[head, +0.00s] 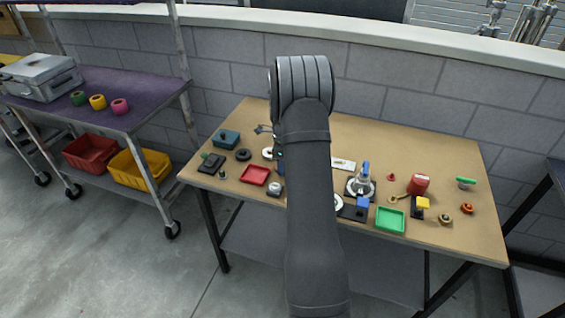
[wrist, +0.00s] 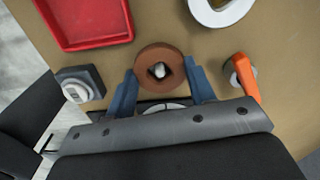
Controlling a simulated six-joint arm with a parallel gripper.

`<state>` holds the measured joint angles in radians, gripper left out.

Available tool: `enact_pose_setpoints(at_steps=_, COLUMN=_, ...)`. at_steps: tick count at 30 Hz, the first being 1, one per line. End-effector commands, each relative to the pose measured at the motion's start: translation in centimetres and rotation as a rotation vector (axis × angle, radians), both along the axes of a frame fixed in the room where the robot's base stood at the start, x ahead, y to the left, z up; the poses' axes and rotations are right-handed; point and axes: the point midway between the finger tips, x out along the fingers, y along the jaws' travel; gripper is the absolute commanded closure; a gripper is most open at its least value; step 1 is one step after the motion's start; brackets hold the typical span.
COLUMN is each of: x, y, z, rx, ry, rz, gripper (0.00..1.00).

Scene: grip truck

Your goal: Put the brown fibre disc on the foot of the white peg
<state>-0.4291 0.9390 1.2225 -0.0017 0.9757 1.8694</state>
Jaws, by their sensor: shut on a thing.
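In the wrist view, the brown fibre disc (wrist: 146,60) sits between the two blue fingertips of my gripper (wrist: 160,72), which is shut on its sides. A pale, rounded peg-like tip (wrist: 159,71) shows inside the disc's hole. It looks like the white peg, but its lower part and foot are hidden by the disc. I cannot tell how high the disc is on it. In the head view my arm covers the disc and the peg, and only a bit of blue shows beside the arm.
A red tray (wrist: 85,22) and a grey block with a round pale top (wrist: 79,86) lie left of the disc in the wrist view. A white ring-shaped piece (wrist: 205,12) and an orange-handled part (wrist: 245,78) are at right. A green tray (head: 390,220) stands farther right on the table.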

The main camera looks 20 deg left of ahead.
Motion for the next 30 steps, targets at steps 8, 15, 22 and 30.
enact_pose_setpoints(at_steps=8, x=0.00, y=0.00, z=0.02, rx=0.000, ry=0.000, rz=0.000, gripper=0.72)
enact_pose_setpoints(at_steps=15, x=0.00, y=0.00, z=-0.19, rx=0.000, ry=0.000, rz=0.000, gripper=0.72)
enact_pose_setpoints(at_steps=22, x=0.00, y=0.00, z=-0.38, rx=0.000, ry=0.000, rz=0.000, gripper=0.41)
enact_pose_setpoints(at_steps=30, x=0.00, y=0.00, z=-0.38, rx=0.000, ry=0.000, rz=0.000, gripper=0.25)
